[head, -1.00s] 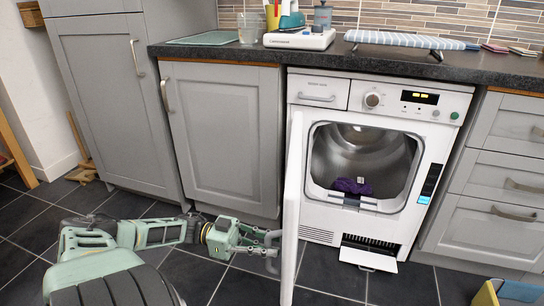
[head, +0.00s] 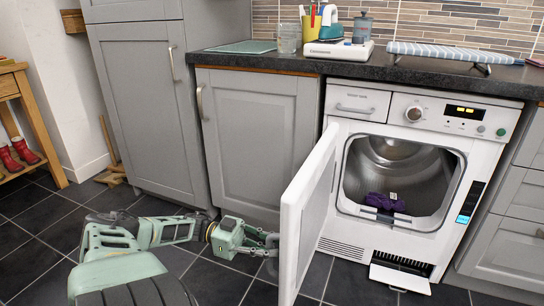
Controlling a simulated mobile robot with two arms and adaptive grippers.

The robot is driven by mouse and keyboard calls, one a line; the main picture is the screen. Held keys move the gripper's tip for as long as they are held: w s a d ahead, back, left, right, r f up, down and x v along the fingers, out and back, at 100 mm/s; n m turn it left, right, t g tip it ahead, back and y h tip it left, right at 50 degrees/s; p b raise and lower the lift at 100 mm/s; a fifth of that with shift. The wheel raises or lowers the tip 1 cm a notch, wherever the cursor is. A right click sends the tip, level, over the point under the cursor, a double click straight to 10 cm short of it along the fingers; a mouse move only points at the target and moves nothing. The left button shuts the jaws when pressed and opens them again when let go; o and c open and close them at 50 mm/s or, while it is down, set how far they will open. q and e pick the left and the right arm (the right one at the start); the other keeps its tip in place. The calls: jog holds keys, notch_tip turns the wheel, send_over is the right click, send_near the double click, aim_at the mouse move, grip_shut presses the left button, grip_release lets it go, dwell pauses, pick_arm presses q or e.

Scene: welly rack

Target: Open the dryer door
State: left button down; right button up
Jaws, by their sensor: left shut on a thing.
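The white dryer (head: 408,108) stands under the worktop, with its round drum opening exposed. Its door (head: 309,215) hangs open on the left side of the opening and swings out towards me, its inner face in view. My left gripper (head: 271,246) is at the outer side of the door, low down, shut on it. The fingertips are partly hidden by the door, so the exact grip point is not clear. My right gripper is not in view.
A purple cloth (head: 384,202) lies in the drum. A small flap (head: 400,278) is open at the dryer's lower front. Grey cabinets (head: 252,140) stand to the left, drawers (head: 508,232) to the right. A wooden rack (head: 12,88) with red boots (head: 24,150) is at far left.

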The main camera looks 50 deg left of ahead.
pick_arm(q)
jog(key=shift+s+f, duration=0.1)
jog(key=c, duration=1.7)
grip_release()
jog(key=v, duration=0.7)
jog(key=shift+s+a, duration=0.15)
jog(key=shift+a, duration=0.05)
